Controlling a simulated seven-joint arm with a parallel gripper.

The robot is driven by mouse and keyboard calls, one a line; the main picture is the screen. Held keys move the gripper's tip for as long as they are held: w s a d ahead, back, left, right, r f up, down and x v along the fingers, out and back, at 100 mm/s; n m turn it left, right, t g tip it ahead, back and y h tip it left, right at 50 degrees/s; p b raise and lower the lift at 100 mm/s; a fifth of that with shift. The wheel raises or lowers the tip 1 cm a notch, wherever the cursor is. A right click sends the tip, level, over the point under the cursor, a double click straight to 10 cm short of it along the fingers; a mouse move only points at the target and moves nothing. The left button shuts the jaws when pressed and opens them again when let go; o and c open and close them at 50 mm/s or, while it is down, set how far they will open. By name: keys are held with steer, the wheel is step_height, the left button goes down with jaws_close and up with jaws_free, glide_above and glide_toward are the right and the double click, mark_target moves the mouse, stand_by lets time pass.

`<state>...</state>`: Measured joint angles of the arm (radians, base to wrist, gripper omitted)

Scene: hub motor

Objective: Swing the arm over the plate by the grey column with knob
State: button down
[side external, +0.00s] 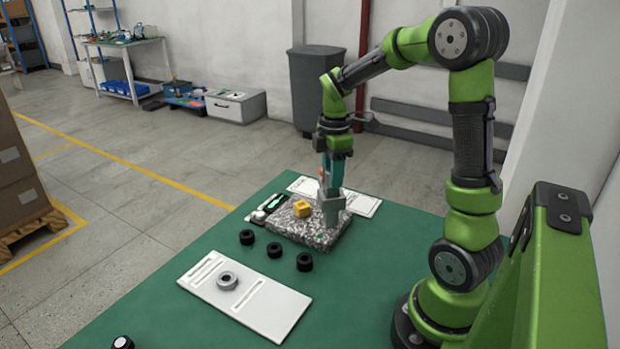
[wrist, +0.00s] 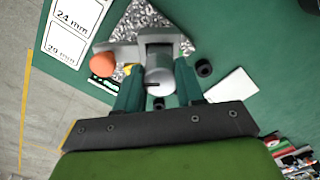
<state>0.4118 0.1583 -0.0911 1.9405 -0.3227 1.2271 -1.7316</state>
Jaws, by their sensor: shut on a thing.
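A speckled grey stone plate (side external: 290,228) lies on the green table. A grey column (side external: 331,208) rises near its right side in the side view. My gripper (side external: 331,178) points down over the column, and its teal fingers are shut on it. In the wrist view, the column's round grey top (wrist: 159,74) sits between the fingertips (wrist: 160,88). A grey arm (wrist: 122,52) reaches left from it, with an orange knob (wrist: 103,64) at its left end. The speckled plate (wrist: 143,20) shows behind. The fingers hide part of the column.
A yellow block (side external: 302,208) sits on the plate. Several black rings (side external: 274,250) lie before it. A white board (side external: 268,309) with a grey ring (side external: 228,281) lies nearer the camera. A printed sheet (side external: 362,203) lies behind. The table's front middle is clear.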

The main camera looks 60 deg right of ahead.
steer(key=n, duration=0.4)
steer(key=shift+r+n, duration=0.1)
steer(key=shift+n, duration=2.7)
steer(key=c, duration=0.7)
jaws_free()
step_height(320, 180, up, 17)
